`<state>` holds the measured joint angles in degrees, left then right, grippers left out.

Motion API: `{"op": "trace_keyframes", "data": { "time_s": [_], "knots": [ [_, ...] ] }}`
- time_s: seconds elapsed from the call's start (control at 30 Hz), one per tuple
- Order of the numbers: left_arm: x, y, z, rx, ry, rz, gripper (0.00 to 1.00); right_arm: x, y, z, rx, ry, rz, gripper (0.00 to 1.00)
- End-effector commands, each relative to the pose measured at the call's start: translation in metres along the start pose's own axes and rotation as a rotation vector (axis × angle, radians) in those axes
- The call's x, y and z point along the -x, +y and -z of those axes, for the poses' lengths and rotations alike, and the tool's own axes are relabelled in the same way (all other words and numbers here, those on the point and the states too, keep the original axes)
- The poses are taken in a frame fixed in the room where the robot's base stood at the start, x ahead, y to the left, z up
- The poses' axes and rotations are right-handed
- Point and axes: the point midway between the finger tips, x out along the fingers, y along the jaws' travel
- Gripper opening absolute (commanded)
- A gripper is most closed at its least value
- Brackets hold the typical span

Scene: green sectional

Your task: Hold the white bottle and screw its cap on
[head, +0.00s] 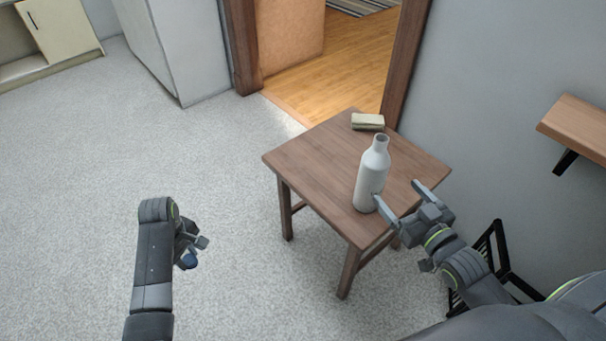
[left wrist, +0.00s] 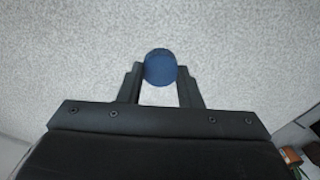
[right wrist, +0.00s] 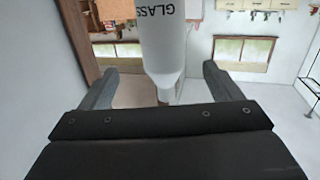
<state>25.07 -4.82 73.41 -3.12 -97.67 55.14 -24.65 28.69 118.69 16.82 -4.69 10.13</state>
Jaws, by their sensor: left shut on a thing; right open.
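The white bottle (head: 371,178) stands upright and uncapped on the small wooden table (head: 313,156). In the right wrist view the bottle (right wrist: 164,45) shows between the fingers, with dark lettering on it. My right gripper (head: 397,193) is open beside the bottle at the table's right edge; whether a finger touches it I cannot tell. My left gripper (head: 195,252) is shut on a blue cap (left wrist: 160,67), held over the floor left of the table.
A wall shelf (head: 578,127) juts out at the right, above a black metal frame (head: 490,262) near the wall. The floor (head: 90,190) left of the table is clear.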

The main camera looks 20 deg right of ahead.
Motion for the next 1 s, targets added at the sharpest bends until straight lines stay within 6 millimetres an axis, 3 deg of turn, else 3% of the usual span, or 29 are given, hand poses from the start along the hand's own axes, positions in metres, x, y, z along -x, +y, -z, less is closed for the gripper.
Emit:
{"op": "trace_keyframes", "data": {
  "time_s": [0.17,0.53,1.0],
  "knots": [
    [-0.001,0.0,0.0,0.0,0.0,0.0,0.11,-0.002,0.003,0.01,-0.006,0.055,0.015,0.85],
    [-0.002,0.0,0.0,0.0,0.0,0.0,0.11,-0.005,0.003,0.009,-0.006,0.058,0.015,0.85],
    [-0.024,0.0,0.0,0.0,0.0,0.0,0.11,-0.065,0.001,0.012,-0.006,0.057,0.014,0.85]
  ]
}}
